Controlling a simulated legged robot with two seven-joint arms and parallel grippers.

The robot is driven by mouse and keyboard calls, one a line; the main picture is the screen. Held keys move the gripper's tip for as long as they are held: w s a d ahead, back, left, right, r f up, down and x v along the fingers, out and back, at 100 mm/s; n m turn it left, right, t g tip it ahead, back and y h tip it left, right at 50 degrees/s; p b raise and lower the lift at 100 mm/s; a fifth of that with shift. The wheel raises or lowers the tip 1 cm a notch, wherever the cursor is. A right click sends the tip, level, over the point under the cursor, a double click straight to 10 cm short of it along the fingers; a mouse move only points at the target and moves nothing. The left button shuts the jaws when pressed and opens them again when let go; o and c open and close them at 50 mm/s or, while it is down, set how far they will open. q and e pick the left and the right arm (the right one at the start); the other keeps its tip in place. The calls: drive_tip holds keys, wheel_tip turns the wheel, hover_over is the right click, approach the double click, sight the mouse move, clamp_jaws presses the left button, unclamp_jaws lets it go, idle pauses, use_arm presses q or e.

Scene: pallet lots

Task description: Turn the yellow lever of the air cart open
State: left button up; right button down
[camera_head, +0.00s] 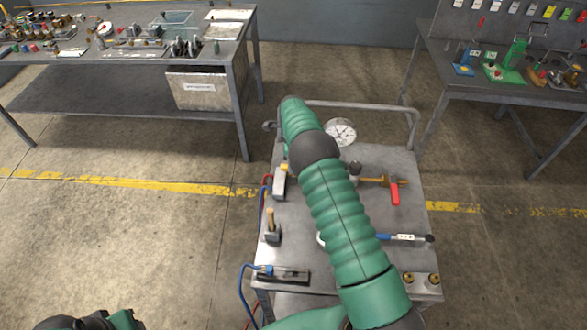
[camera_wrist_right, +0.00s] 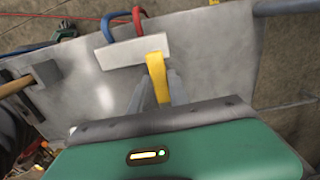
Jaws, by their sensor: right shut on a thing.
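The yellow lever (camera_wrist_right: 156,72) stands on a pale valve block (camera_wrist_right: 123,53) with a blue hose and a red hose at its back. My right gripper (camera_wrist_right: 157,88) is shut on the lever, with one grey finger on each side of it. In the head view the valve block (camera_head: 279,186) is at the left edge of the air cart (camera_head: 413,215). A bit of the yellow lever (camera_head: 284,167) shows beside my green right arm, which hides the right gripper there. At the bottom left, a dark and green part of my left arm shows, cut off by the frame.
The cart top also holds a gauge (camera_head: 341,132), a red-handled brass valve (camera_head: 394,191), a blue-handled tool (camera_head: 398,237), a wooden-handled tool (camera_head: 271,225) and a cart rail (camera_head: 370,108). Loaded workbenches stand at the back left and right. The floor left of the cart is clear.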

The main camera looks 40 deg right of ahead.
drive_tip(key=shift+w+r, duration=0.1)
drive_tip(key=shift+w, duration=0.25)
drive_tip(key=c, duration=1.2)
unclamp_jaws()
drive_tip(key=shift+w, duration=0.1)
drive_tip(key=shift+c, duration=0.2)
drive_tip(key=shift+r, duration=0.35)
wheel_tip(320, 180, up, 16)
drive_tip(key=shift+b, duration=0.3)
drive_tip(key=shift+f, duration=0.1)
